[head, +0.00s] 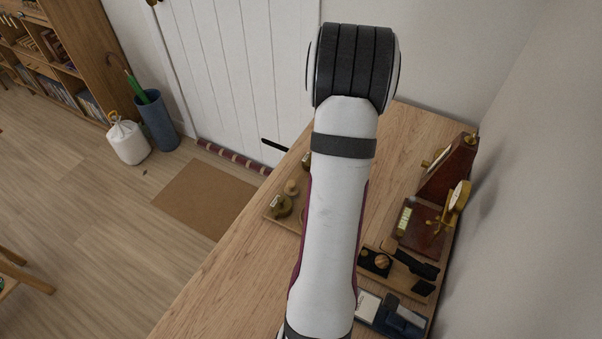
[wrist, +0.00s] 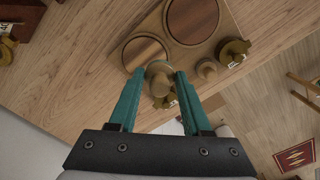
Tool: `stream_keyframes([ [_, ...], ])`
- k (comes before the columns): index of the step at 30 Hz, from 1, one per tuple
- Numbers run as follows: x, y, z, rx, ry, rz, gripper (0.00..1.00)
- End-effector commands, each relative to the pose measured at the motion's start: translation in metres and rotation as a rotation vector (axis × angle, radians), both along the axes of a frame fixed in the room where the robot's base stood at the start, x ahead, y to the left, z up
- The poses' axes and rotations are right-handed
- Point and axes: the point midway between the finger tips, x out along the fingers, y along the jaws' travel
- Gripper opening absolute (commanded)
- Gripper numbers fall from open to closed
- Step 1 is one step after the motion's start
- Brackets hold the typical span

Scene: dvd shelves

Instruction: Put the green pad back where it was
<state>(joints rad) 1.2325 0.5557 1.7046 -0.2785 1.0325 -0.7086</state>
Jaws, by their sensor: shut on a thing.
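My gripper (wrist: 158,80) shows in the wrist view as two teal fingers, shut on a tan, round, knob-like piece (wrist: 158,72) at the fingertips. Whether the held piece touches the board is hard to tell. I cannot make out a green pad for certain in either view. In the head view my arm hides the gripper and part of the board (head: 270,212).
Brass weights (wrist: 233,50) stand on the board's edge. Along the wall in the head view are a metronome (head: 450,170), a brass dial on a stand (head: 458,196), a wooden tray with dark items (head: 405,280) and a blue-grey object (head: 400,318). The table (head: 235,270) is bare at its front left.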

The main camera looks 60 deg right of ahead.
Motion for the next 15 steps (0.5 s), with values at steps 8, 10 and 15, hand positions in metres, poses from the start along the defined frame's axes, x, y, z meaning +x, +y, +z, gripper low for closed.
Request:
stream_keyframes([
  [8, 0.078, -0.001, -0.046, 0.001, 0.000, 0.004, 0.04],
  [10, 0.086, -0.001, -0.051, 0.001, 0.000, 0.003, 0.04],
  [15, 0.089, -0.001, -0.082, 0.002, 0.002, 0.001, 0.04],
])
